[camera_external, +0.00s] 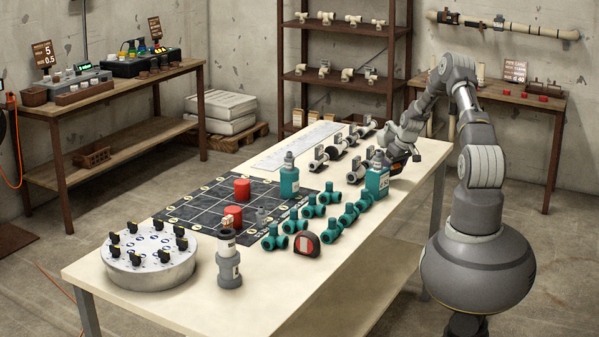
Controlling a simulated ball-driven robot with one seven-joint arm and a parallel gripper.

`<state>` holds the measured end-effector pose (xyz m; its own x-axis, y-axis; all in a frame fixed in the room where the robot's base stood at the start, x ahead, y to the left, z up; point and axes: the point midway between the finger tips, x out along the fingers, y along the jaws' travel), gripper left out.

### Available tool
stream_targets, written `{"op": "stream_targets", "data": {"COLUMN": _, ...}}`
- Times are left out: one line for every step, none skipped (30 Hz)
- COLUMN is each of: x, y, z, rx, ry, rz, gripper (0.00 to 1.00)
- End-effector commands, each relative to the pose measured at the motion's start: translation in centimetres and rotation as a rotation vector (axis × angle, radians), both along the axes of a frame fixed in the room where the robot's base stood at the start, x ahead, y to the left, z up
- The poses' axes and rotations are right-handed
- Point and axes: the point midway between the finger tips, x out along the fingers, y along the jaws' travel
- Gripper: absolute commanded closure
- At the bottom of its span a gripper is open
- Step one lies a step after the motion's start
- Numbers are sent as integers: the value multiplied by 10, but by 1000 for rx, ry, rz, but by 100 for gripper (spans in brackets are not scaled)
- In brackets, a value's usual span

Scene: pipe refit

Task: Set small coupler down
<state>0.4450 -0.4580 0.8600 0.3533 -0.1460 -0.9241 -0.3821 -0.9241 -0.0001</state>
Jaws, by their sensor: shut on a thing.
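My gripper (397,160) is low over the far right part of the white table, beside the white pipe pieces and behind the right teal bottle. It is shut on a small piece, taken to be the small coupler. That piece is too small and too hidden by my wrist and the bottle for its shape to show. I cannot tell whether it touches the tabletop (330,290).
Teal bottles (377,182) (289,182) and several teal tees (313,211) stand close by. A dark gridded mat (190,206) bears red cylinders (242,189). A round metal fixture (150,268) and a grey pipe stand (229,265) are at the near left. The near right tabletop is clear.

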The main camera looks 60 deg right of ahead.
Motion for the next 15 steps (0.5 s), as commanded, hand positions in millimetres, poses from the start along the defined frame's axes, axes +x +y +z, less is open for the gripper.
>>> {"op": "stream_targets", "data": {"x": 0, "y": 0, "z": -15, "rx": 2, "ry": 1, "rz": -1, "gripper": 52}}
{"op": "stream_targets", "data": {"x": 0, "y": 0, "z": -19, "rx": 1, "ry": 1, "rz": 0, "gripper": 52}}
{"op": "stream_targets", "data": {"x": 0, "y": 0, "z": -23, "rx": 0, "ry": 0, "rz": 0, "gripper": 52}}
{"op": "stream_targets", "data": {"x": 0, "y": 0, "z": -24, "rx": 0, "ry": -1, "rz": 0, "gripper": 52}}
{"op": "stream_targets", "data": {"x": 0, "y": 0, "z": -24, "rx": -1, "ry": -1, "rz": 0, "gripper": 52}}
{"op": "stream_targets", "data": {"x": 0, "y": 0, "z": -23, "rx": -2, "ry": -1, "rz": 0, "gripper": 52}}
{"op": "stream_targets", "data": {"x": 0, "y": 0, "z": -22, "rx": -2, "ry": -1, "rz": 0, "gripper": 52}}
{"op": "stream_targets", "data": {"x": 0, "y": 0, "z": -22, "rx": -2, "ry": -1, "rz": 0, "gripper": 52}}
{"op": "stream_targets", "data": {"x": 0, "y": 0, "z": -22, "rx": -1, "ry": -1, "rz": 0, "gripper": 52}}
{"op": "stream_targets", "data": {"x": 0, "y": 0, "z": -22, "rx": -1, "ry": -1, "rz": 0, "gripper": 52}}
{"op": "stream_targets", "data": {"x": 0, "y": 0, "z": -22, "rx": -1, "ry": -1, "rz": 0, "gripper": 52}}
{"op": "stream_targets", "data": {"x": 0, "y": 0, "z": -23, "rx": -1, "ry": -1, "rz": 0, "gripper": 52}}
{"op": "stream_targets", "data": {"x": 0, "y": 0, "z": -24, "rx": 0, "ry": -1, "rz": 0, "gripper": 52}}
{"op": "stream_targets", "data": {"x": 0, "y": 0, "z": -26, "rx": 0, "ry": -1, "rz": 0, "gripper": 52}}
{"op": "stream_targets", "data": {"x": 0, "y": 0, "z": -26, "rx": 0, "ry": -1, "rz": 0, "gripper": 17}}
